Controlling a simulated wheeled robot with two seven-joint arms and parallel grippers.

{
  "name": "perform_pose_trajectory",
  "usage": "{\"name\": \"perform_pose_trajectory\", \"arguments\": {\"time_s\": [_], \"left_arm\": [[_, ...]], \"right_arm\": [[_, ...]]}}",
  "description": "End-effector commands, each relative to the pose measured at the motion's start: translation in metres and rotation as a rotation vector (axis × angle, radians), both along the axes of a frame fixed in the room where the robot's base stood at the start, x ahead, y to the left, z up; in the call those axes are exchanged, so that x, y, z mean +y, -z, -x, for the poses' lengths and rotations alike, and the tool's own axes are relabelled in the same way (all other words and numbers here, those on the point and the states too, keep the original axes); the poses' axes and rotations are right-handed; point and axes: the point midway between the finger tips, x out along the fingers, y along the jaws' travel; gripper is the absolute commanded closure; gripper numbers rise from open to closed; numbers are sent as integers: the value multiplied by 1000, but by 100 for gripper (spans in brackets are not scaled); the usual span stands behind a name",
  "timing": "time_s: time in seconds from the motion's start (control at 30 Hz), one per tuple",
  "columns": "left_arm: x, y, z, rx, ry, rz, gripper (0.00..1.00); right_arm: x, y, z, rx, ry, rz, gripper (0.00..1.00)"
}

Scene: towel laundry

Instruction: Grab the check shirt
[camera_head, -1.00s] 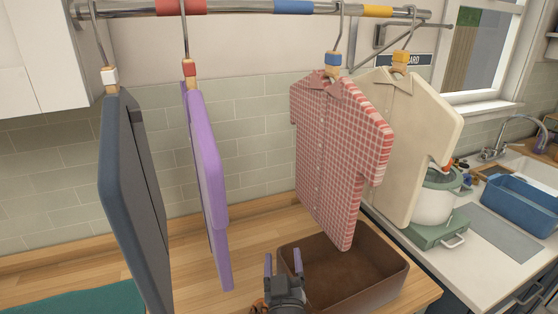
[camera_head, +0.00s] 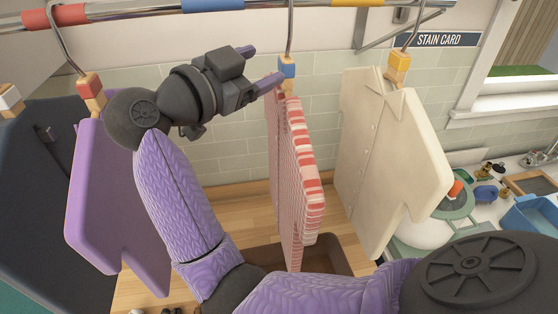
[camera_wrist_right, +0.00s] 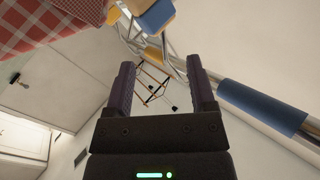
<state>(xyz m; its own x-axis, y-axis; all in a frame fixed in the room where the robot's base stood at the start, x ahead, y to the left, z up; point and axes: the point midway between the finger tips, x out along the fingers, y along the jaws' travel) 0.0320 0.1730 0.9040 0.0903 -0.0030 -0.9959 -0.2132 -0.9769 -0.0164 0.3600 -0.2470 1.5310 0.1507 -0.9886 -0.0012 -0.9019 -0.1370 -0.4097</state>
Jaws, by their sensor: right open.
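The red-and-white check shirt (camera_head: 296,175) hangs from the rail on a hanger with a blue-banded wooden block (camera_head: 287,68). It is turned nearly edge-on in the head view. My right gripper (camera_head: 262,66) is open and empty, at the left of the hanger block and the shirt's collar. Its lower finger appears close to the block; I cannot tell whether they touch. In the right wrist view, the check shirt (camera_wrist_right: 50,22) fills the top left corner and the blue-banded block (camera_wrist_right: 156,16) is at the top, outside the fingers. My left gripper is not in view.
A purple garment (camera_head: 95,215) and a dark garment (camera_head: 45,190) hang at the left, a cream shirt (camera_head: 385,165) at the right. The rail (camera_head: 150,12) runs above. A brown bin (camera_head: 333,262) stands below the check shirt. My right arm crosses the front.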

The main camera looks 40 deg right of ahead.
Motion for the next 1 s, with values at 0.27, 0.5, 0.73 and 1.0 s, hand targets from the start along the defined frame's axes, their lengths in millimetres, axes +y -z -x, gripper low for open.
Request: {"name": "perform_pose_trajectory", "arguments": {"time_s": [0.27, 0.5, 0.73, 1.0], "left_arm": [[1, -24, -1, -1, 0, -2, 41], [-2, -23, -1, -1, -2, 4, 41], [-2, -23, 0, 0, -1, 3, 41], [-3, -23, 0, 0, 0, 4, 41]], "right_arm": [[-51, -2, -7, 0, 2, 4, 29], [-58, 1, -9, 0, -1, 1, 29], [-58, 1, -9, 0, 0, 2, 69], [-57, 1, -9, 0, 0, 3, 100]]}}
